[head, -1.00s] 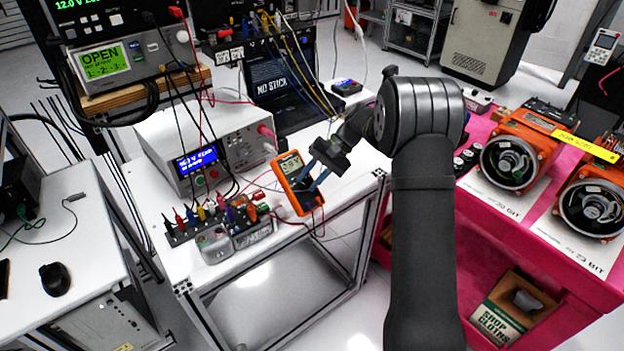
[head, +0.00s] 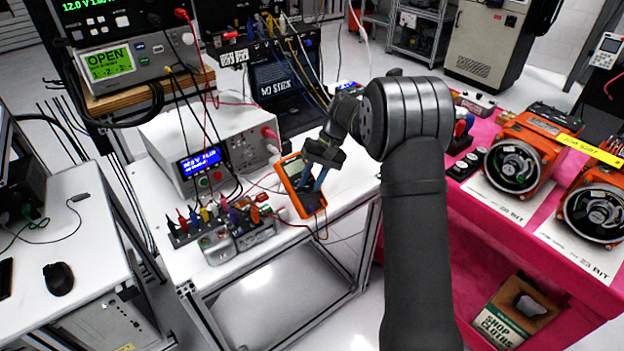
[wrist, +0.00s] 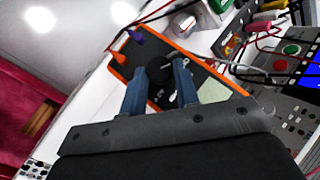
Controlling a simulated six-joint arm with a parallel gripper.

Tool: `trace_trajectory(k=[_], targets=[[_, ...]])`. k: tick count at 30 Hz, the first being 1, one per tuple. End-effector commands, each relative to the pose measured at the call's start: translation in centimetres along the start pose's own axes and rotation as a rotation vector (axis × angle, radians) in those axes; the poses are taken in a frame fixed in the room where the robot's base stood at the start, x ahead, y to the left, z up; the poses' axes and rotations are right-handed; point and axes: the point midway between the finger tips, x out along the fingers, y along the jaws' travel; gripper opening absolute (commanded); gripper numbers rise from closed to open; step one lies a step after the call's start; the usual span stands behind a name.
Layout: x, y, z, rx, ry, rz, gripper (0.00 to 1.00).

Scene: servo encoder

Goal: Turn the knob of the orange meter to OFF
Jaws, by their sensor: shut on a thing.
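The orange meter (head: 290,187) lies tilted near the right edge of the white bench, its dark face toward my gripper. It also shows in the wrist view (wrist: 119,58), with a pale display (wrist: 214,92) partly behind a finger. The dark round knob (wrist: 160,68) sits between my blue fingers, one on each side. My gripper (head: 309,186) is shut on the knob; its fingertips also show in the wrist view (wrist: 159,76). The gripper body hides part of the meter in the head view. I cannot read the knob's markings or which setting it points to.
A bench supply with a blue display (head: 200,162) stands behind and left of the meter. A strip of coloured plugs (head: 205,222) and several loose leads lie left of it. A pink table (head: 480,215) with orange motor units (head: 545,140) is at the right.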

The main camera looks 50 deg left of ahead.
Motion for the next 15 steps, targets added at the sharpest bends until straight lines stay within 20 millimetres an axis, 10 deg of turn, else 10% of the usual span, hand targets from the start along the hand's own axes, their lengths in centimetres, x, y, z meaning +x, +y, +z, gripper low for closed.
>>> trace_trajectory(k=[5, 6, 9, 15], targets=[[0.04, 0.04, 0.01, 0.001, -0.001, 0.000, 0.06], [0.05, 0.04, 0.01, 0.001, -0.001, 0.000, 0.34], [0.04, 0.04, 0.01, 0.001, -0.001, -0.001, 0.50], [0.03, 0.03, 0.01, 0.001, 0.000, -0.001, 0.50]])
